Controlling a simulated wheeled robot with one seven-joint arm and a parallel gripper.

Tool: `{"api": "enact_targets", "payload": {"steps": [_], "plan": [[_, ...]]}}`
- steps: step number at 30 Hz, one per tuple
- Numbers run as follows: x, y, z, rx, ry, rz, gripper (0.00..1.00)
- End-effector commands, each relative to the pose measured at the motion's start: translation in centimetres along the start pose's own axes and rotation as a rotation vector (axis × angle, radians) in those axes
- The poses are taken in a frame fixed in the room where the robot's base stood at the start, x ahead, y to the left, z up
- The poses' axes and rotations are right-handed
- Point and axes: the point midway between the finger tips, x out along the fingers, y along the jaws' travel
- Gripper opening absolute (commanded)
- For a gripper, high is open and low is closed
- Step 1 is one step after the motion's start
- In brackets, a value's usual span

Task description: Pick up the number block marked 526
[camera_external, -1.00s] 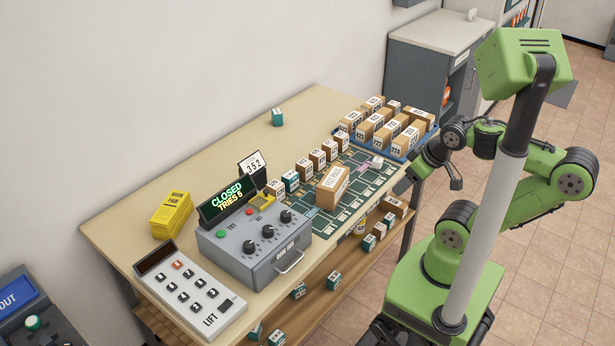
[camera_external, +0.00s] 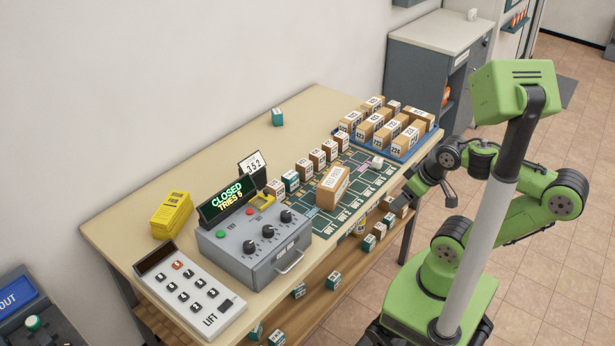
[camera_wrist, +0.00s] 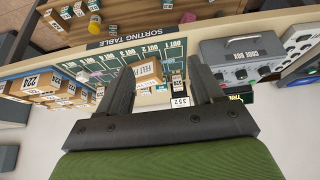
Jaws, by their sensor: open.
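Several number blocks stand in a blue tray (camera_external: 402,158) at the right end of the table, with tan tops and white number labels. A row of smaller tan and teal blocks (camera_external: 317,158) runs along the back of the green sorting mat (camera_external: 297,222). The labels are too small for me to tell which block is marked 526. My gripper (camera_external: 424,197) is in the air at the table's right front edge, apart from the blocks. In the wrist view my gripper (camera_wrist: 160,66) is open and empty, its fingers pointing toward the mat and a larger tan box (camera_wrist: 147,73).
One teal block (camera_external: 277,117) stands alone at the back. A lower shelf (camera_external: 318,303) holds loose blocks.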

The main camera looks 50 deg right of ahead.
Motion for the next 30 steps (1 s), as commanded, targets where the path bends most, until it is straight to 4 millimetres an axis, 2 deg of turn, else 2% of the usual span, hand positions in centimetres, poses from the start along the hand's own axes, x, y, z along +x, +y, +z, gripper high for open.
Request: {"api": "enact_targets", "payload": {"steps": [5, 8, 11, 14, 17, 20, 22, 23, 24, 27, 30], "plan": [[0.0, 0.0, 0.0, 0.0, 0.0, 0.0, 0.66], [0.5, 0.1, -0.8, -0.013, -0.011, 0.005, 0.66], [2.5, 0.7, -3.3, -0.061, -0.041, 0.003, 0.66], [5.8, 2.6, -6.6, -0.126, -0.065, -0.036, 0.66], [9.6, 6.1, -9.5, -0.175, -0.052, -0.109, 0.66], [13.4, 11.3, -11.3, -0.199, 0.017, -0.193, 0.66], [15.7, 15.7, -11.6, -0.199, 0.105, -0.242, 0.66], [16.6, 17.7, -11.5, -0.198, 0.152, -0.259, 0.66], [17.5, 20.5, -11.1, -0.192, 0.223, -0.272, 0.66], [18.7, 27.2, -9.0, -0.171, 0.418, -0.264, 0.66], [18.7, 32.0, -6.6, -0.157, 0.581, -0.216, 0.66]]}}
